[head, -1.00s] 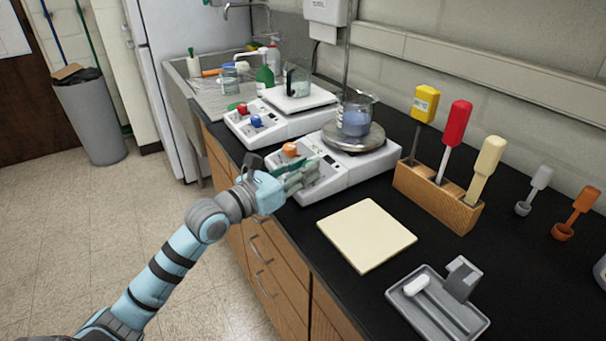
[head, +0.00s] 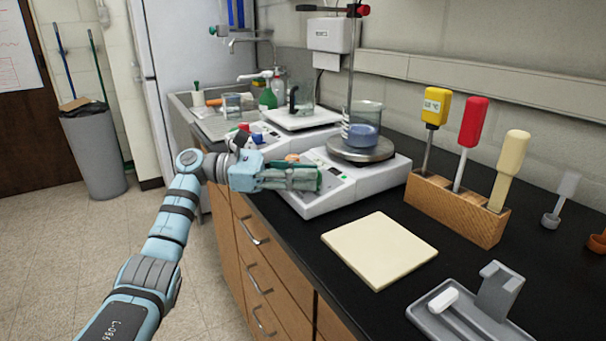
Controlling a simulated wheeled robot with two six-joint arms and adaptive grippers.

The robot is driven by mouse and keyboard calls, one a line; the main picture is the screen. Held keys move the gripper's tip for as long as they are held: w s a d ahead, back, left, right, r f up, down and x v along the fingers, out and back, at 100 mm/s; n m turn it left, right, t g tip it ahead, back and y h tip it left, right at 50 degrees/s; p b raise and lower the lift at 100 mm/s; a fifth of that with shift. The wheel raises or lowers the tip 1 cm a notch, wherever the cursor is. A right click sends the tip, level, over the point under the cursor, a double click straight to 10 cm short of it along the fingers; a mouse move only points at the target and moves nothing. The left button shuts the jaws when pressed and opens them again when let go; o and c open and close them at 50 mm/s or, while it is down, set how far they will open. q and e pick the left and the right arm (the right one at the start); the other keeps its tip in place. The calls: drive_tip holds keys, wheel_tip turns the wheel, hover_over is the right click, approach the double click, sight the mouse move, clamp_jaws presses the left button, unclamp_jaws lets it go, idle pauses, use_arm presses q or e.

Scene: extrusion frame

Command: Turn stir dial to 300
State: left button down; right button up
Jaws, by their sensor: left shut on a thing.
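The near stirring hotplate (head: 355,187) is white and stands on the black bench, with a beaker (head: 362,126) of blue liquid on its round plate. An orange dial (head: 291,157) on its front panel shows partly above my fingers. My left gripper (head: 312,180) reaches in from the left across that panel, its fingers closed on a dial that they mostly hide. A bit of green shows at the fingertips. The dial's marks and setting cannot be read from here. My right gripper is not in view.
A second hotplate (head: 276,140) stands behind, with red and blue dials. A cream square pad (head: 379,248) lies in front. A wooden block (head: 456,208) holding yellow, red and cream-handled tools is at the right. A grey tray (head: 437,318) sits at the front right.

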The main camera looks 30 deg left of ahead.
use_arm(q)
drive_tip(key=shift+w+m+g+h, duration=0.1)
drive_tip(key=shift+m+g+h, duration=0.2)
drive_tip(key=shift+m+g, duration=0.45)
drive_tip(key=shift+g, duration=0.25)
drive_tip(key=shift+f+m+g, duration=0.15)
drive_tip(key=shift+m+g, duration=0.2)
drive_tip(key=shift+g, duration=0.05)
drive_tip(key=c, duration=1.3)
unclamp_jaws()
drive_tip(key=shift+c, duration=0.2)
drive_tip(key=shift+t, duration=0.4)
